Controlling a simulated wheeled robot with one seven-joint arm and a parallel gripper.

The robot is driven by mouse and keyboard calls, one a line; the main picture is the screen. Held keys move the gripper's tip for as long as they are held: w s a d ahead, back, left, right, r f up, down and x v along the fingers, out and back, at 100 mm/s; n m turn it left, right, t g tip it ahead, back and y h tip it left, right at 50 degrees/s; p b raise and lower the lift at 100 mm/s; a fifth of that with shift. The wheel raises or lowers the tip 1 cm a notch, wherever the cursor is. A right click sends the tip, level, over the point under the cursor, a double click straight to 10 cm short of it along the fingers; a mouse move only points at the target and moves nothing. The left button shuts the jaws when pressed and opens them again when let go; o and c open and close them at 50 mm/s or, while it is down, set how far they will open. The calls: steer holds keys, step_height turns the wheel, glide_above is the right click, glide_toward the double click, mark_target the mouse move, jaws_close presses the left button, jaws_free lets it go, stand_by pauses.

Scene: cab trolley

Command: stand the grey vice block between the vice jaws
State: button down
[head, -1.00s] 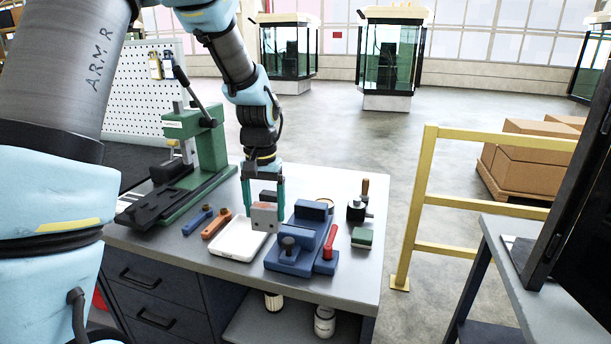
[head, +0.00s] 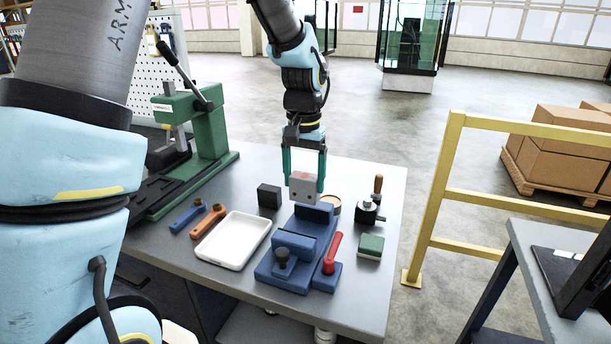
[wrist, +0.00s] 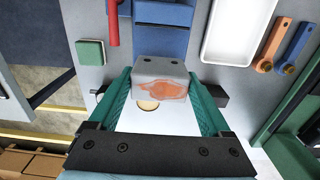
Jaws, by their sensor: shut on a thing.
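My gripper (head: 304,178) has green fingers and is shut on the grey vice block (head: 303,188). The block has two dark holes on one face and an orange-brown patch. In the wrist view the block (wrist: 162,78) sits between both green fingertips. The blue vice (head: 300,255) stands on the bench with its red handle (head: 332,252) at its right side. In the head view the block is above the vice's far end, in front of or over the rear jaw; the exact gap is hard to tell. The vice (wrist: 163,14) also shows at the top of the wrist view.
A white tray (head: 233,241) lies left of the vice, with orange (head: 208,221) and blue (head: 187,216) tools beyond it. A dark block (head: 269,196) stands behind the tray. A green-topped block (head: 370,246) is right of the vice. A green press (head: 200,125) is at left.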

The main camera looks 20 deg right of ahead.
steer(key=shift+f+b, duration=3.55)
steer(key=shift+f, duration=1.4)
steer(key=shift+f, duration=0.25)
jaws_free()
step_height(320, 180, up, 11)
steer(key=shift+f+b, duration=0.1)
steer(key=shift+b, duration=1)
steer(key=s+a+f+n, duration=0.1)
steer(key=a+f+n, duration=0.1)
steer(key=a, duration=0.8)
steer(key=s+a+f+n+t, duration=0.1)
steer(key=a+f+n, duration=0.2)
steer(key=a, duration=0.7)
steer(key=s+a+f+n, duration=0.1)
steer(key=a+f, duration=0.3)
steer(key=a, duration=0.6)
steer(key=shift+s+f+n+t, duration=0.3)
steer(key=shift+s+n, duration=0.1)
steer(key=shift+n, duration=0.3)
